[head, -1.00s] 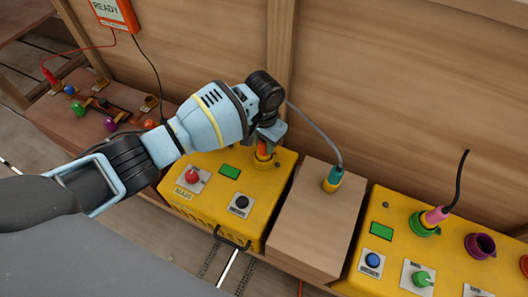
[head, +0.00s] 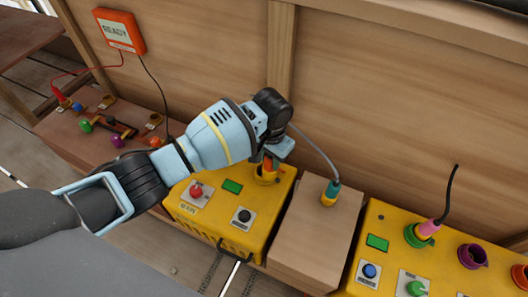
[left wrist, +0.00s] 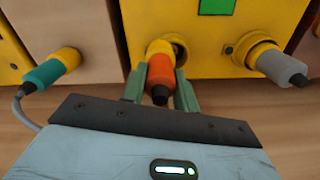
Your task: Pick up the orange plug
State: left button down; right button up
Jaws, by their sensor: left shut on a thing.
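The orange plug (left wrist: 160,74) has an orange body, a yellow front end and a dark tip. It is between the two green fingers of my left gripper (left wrist: 160,87), which is shut on it. Its yellow end is at a socket on the yellow box, with a dark opening just beside it; I cannot tell how far it is inserted. In the head view the orange plug (head: 267,164) shows only partly below my left gripper (head: 275,153), at the back right of the yellow box (head: 215,210). My right gripper is not in view.
A teal plug (head: 331,188) with a grey cable stands on the wooden block (head: 312,225). A grey plug (left wrist: 281,68) sits beside the orange one in the wrist view. A second yellow box (head: 377,220) holds a pink plug (head: 428,228). The wooden wall (head: 400,120) rises close behind.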

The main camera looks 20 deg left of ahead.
pick_arm(q)
jog(key=s+d+p, duration=0.2)
jog(key=s+d, duration=0.1)
jog(key=d, duration=0.2)
jog(key=s+d+r+p, duration=0.1)
jog(key=s+d+p, duration=0.1)
jog(key=s+d, duration=0.2)
jog(key=shift+d+r, duration=0.15)
jog(key=shift+d, duration=1.1)
